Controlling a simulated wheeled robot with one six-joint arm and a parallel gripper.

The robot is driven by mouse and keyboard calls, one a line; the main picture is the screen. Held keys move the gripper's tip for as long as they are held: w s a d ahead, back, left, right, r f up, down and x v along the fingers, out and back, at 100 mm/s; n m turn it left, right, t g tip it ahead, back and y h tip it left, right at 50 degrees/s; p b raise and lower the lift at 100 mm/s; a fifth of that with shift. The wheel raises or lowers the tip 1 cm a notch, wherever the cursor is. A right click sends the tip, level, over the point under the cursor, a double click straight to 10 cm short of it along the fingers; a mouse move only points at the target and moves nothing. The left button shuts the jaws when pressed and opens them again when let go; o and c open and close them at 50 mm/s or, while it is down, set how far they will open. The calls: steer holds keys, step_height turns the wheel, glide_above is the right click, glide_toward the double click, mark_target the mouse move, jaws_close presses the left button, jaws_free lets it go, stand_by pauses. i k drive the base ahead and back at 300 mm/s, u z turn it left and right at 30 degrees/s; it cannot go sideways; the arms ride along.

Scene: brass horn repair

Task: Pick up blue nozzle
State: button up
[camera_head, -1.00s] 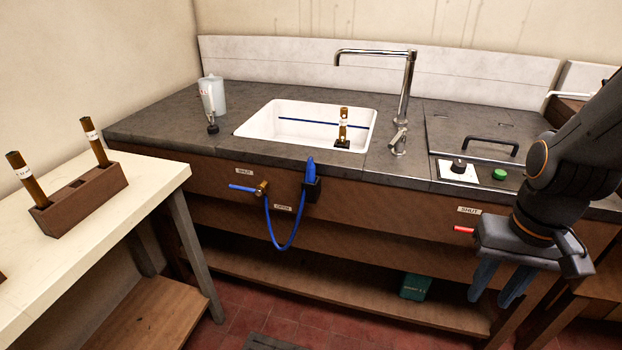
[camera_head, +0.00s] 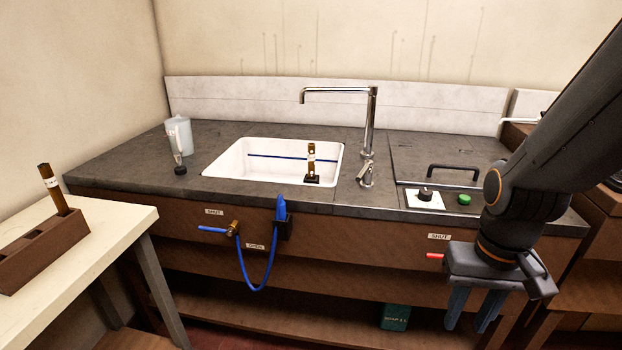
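The blue nozzle (camera_head: 281,208) sits upright in a dark holder (camera_head: 285,228) on the wooden front of the sink counter. A blue hose (camera_head: 262,284) loops down from it to a brass valve with a blue lever (camera_head: 212,230). My gripper (camera_head: 471,311) hangs at the lower right, pointing down in front of the counter, well to the right of the nozzle and apart from it. Its two bluish fingers are spaced apart with nothing visible between them. The lower end of the nozzle is hidden by the holder.
A white sink (camera_head: 222,165) with a brass tube (camera_head: 311,160) standing in it is set in the dark counter. A faucet (camera_head: 370,120) rises behind. A red lever (camera_head: 435,256) protrudes near my gripper. A cream table (camera_head: 90,270) with a wooden rack (camera_head: 38,250) stands at left.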

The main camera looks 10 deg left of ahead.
mark_target(282, 210)
steer(key=z, duration=1.9)
steer(key=k, duration=1.55)
steer(key=u, duration=1.9)
steer(key=i, duration=0.45)
